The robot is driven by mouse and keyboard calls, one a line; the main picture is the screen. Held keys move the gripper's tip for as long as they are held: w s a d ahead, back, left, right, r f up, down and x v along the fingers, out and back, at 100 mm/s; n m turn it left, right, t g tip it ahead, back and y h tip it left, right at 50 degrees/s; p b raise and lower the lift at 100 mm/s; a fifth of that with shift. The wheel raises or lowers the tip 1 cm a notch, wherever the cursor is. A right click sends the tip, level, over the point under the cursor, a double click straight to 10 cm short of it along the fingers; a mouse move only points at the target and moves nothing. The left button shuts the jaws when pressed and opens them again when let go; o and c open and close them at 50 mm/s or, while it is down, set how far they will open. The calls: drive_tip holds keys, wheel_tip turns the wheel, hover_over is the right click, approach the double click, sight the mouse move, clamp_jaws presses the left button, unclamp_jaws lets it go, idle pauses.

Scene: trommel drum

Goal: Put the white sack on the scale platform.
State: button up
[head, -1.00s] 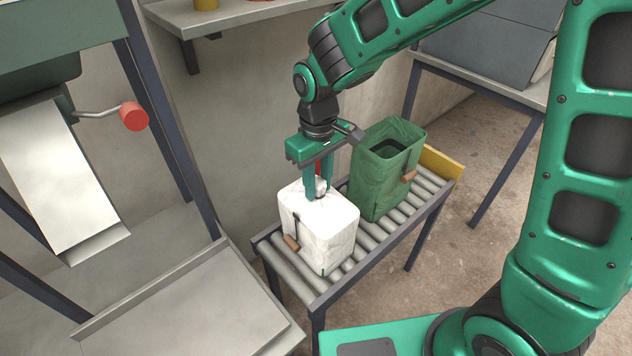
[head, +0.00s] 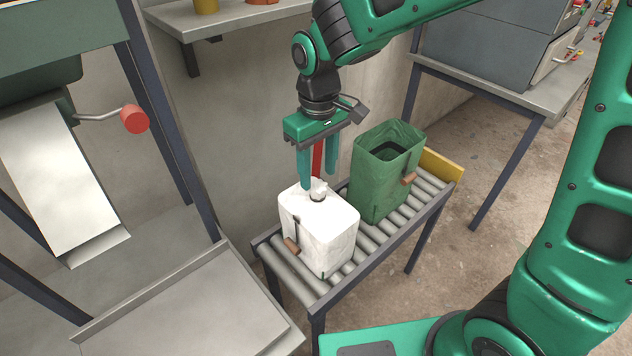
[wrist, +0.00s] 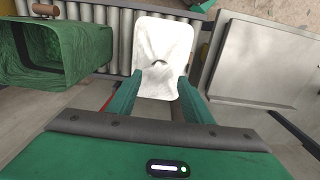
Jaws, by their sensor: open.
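The white sack (head: 318,232) stands upright on the roller conveyor, with a small tuft on top and a brown handle on its side. It also shows in the wrist view (wrist: 163,50), just beyond my fingertips. My gripper (head: 318,184) is open and empty and points down just above the sack's top. In the wrist view my gripper (wrist: 159,80) has its two fingers apart; whether they touch the sack I cannot tell. A flat grey metal platform with a raised rim, seemingly the scale platform (head: 190,305), lies left of the conveyor and is bare. It shows at right in the wrist view (wrist: 265,62).
An open green bag (head: 384,175) stands on the roller conveyor (head: 290,272) behind the sack, near a yellow end stop (head: 442,165). A metal chute (head: 65,180) and a red-knobbed crank (head: 134,118) are at left. A wall shelf (head: 225,20) is above.

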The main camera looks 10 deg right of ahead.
wheel_tip(320, 180, up, 7)
idle(0.3)
